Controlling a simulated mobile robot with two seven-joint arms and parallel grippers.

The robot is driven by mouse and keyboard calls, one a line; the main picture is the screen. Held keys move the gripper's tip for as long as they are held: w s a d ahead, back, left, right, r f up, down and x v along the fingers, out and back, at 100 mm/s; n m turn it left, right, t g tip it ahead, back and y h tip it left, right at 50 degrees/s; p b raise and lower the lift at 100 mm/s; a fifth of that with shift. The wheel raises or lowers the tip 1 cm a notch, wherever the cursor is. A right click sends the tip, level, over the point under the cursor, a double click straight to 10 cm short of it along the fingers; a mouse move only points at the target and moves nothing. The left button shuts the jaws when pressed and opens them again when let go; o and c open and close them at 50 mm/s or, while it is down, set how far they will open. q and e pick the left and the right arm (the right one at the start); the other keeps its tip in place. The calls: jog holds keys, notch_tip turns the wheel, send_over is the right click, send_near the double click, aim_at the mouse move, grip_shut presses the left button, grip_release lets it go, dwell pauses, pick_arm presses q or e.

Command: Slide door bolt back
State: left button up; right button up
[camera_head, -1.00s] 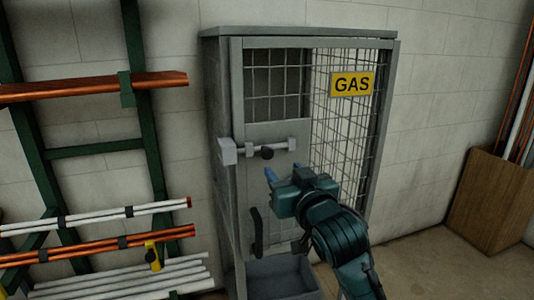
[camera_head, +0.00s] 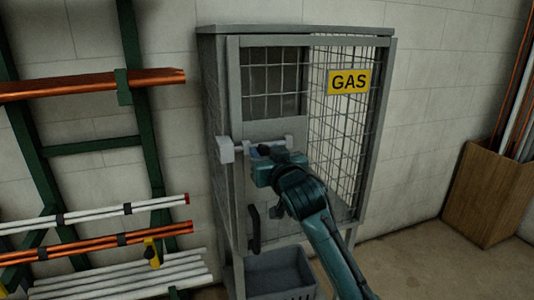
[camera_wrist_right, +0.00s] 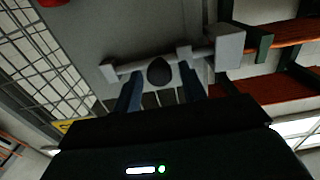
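The grey door bolt (camera_head: 240,148) lies level across the cage door (camera_head: 265,131), running between a pale block at the door's left edge and a small bracket (camera_head: 288,140). Its black knob (camera_wrist_right: 159,71) shows on the rod in the right wrist view. My right gripper (camera_head: 262,153) is at the bolt and hides most of the knob in the head view. In the right wrist view, its two blue fingers (camera_wrist_right: 160,86) are apart, with the knob between or just beyond their tips. I cannot tell whether they touch it. My left gripper is not in view.
A black door handle (camera_head: 254,228) sits below the bolt. The mesh cage has a yellow GAS sign (camera_head: 349,82), and a grey crate (camera_head: 280,272) is at its foot. A green pipe rack (camera_head: 140,100) stands left; a wooden box (camera_head: 487,195) with pipes stands right.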

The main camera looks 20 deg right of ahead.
grip_shut()
